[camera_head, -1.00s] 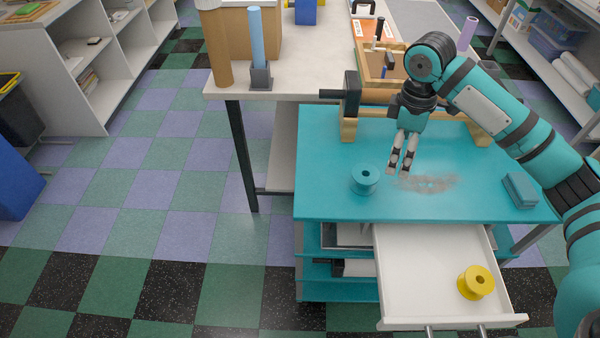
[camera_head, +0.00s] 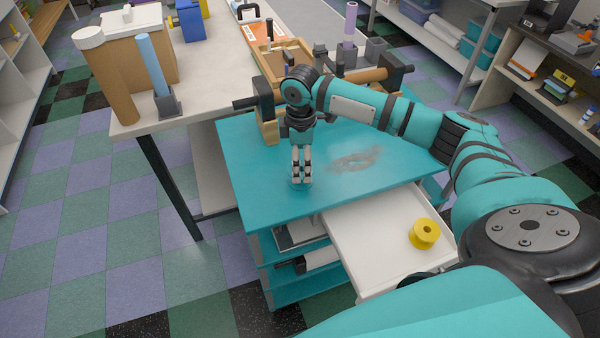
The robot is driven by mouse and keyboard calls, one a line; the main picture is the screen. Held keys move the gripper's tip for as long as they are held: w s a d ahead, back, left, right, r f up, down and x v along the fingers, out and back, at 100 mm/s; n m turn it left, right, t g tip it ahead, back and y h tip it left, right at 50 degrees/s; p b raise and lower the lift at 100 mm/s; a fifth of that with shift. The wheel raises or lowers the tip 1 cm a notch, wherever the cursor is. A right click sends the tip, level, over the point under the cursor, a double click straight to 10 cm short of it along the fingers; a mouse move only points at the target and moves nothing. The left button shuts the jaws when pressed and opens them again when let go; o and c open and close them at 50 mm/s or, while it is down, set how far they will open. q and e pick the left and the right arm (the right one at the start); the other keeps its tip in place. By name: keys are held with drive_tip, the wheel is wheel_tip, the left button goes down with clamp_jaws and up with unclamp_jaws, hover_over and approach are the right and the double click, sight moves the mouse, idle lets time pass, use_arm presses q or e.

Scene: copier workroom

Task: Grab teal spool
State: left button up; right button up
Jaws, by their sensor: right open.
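The teal spool (camera_head: 299,187) stands on the teal tabletop (camera_head: 262,205), near its front edge. It is mostly hidden by my right gripper (camera_head: 302,181), and its colour blends with the top. My right gripper points down with its fingertips at the spool. The fingers are open; whether they touch the spool or straddle it, I cannot tell. My left gripper is not in view.
A white drawer (camera_head: 362,235) is pulled out below the top, with a yellow spool (camera_head: 425,234) in it. A wooden roller with a black end (camera_head: 247,104) lies behind my gripper. A white-topped table (camera_head: 205,95) adjoins at the back left.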

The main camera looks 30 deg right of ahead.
wheel_tip(320, 180, down, 6)
drive_tip(key=shift+w+d+r+p, duration=0.1)
drive_tip(key=shift+w+r+p, duration=0.1)
drive_tip(key=shift+p, duration=0.45)
drive_tip(key=shift+c, duration=0.3)
drive_tip(key=c, duration=1.2)
